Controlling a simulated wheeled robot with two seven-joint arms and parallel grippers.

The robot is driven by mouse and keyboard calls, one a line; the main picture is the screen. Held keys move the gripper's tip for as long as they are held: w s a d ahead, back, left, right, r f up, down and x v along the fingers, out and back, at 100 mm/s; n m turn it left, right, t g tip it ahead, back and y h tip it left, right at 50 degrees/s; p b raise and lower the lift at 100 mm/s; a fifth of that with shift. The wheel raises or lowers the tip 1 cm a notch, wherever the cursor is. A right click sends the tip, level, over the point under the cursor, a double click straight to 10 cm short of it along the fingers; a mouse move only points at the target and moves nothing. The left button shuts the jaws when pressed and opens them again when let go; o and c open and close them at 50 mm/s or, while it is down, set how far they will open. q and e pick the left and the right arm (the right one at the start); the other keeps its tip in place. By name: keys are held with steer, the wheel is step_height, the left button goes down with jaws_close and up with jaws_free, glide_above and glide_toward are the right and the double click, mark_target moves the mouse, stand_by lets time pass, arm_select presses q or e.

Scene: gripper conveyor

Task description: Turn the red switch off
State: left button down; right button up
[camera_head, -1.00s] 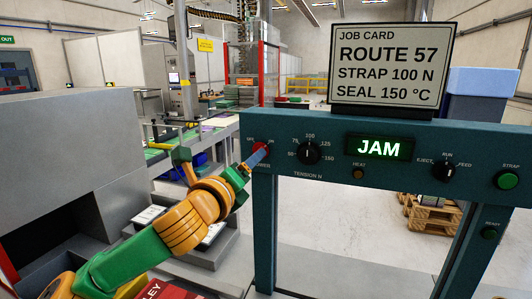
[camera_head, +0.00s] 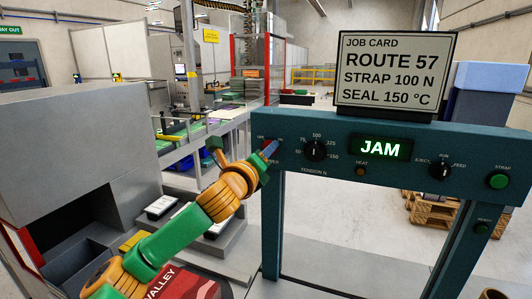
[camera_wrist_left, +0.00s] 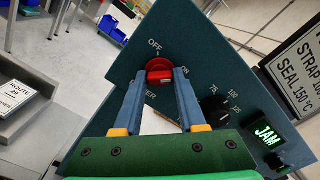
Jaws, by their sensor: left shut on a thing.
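The red switch (camera_wrist_left: 159,70) is a round red knob on the teal panel (camera_head: 400,190), with OFF and ON printed beside it in the left wrist view. Its raised bar lies roughly level in that picture, towards the ON side; I cannot read its exact setting. My left gripper (camera_wrist_left: 159,78) has its two blue-grey fingers on either side of the knob and is shut on it. In the head view my left gripper (camera_head: 269,149) reaches the panel's left end and mostly hides the switch.
Right of the switch are the black tension dial (camera_head: 316,150), a JAM display (camera_head: 380,147), the eject-run-feed knob (camera_head: 439,171) and a green strap button (camera_head: 499,181). A job card (camera_head: 395,70) stands on top. A grey machine housing (camera_head: 75,150) is at left.

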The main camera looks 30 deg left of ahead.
arm_select(q)
steer(key=shift+n+p, duration=1.05)
steer(key=shift+n, duration=7.85)
steer(key=shift+f, duration=0.1)
steer(key=shift+c, duration=2.4)
jaws_free()
